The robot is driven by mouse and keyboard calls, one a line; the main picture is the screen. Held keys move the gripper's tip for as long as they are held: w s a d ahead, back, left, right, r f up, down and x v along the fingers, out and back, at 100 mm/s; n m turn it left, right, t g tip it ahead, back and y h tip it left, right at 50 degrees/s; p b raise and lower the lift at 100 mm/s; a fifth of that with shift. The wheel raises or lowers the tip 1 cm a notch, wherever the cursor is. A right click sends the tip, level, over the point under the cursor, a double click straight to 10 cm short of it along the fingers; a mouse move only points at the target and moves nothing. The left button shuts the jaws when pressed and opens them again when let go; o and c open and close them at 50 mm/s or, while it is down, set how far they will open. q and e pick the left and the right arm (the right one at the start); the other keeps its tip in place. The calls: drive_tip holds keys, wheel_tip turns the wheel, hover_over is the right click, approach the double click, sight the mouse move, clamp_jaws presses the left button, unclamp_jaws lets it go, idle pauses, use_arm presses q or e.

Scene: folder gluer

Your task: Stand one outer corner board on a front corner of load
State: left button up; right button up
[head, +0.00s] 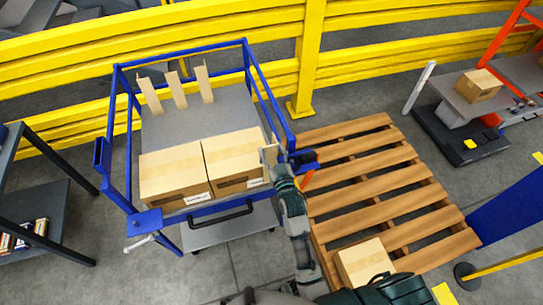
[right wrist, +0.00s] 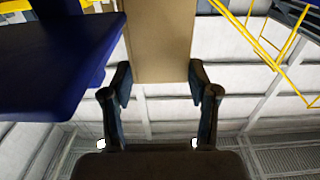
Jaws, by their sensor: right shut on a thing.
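The load is two cardboard boxes side by side, a left one (head: 172,176) and a right one (head: 234,160), at the front of the blue-framed cart (head: 195,110). My right gripper (head: 277,167) is at the right box's front right corner, shut on a tan corner board (head: 270,154). The board also shows between the fingers in the right wrist view (right wrist: 158,42). I cannot tell whether it touches the box. Three other corner boards (head: 150,95) (head: 177,90) (head: 204,84) stand at the cart's back. My left gripper is not in view.
A blue cart post and bracket (head: 303,160) stand close right of my right gripper; a blue panel (right wrist: 60,65) fills the wrist view's left. A wooden pallet (head: 375,180) with a box (head: 364,264) lies to the right. Yellow rails (head: 200,30) run behind.

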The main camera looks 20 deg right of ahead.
sight(268, 159)
drive_tip(key=shift+a+f, duration=0.2)
drive_tip(key=shift+f, duration=1)
drive_tip(key=shift+d+f, duration=0.1)
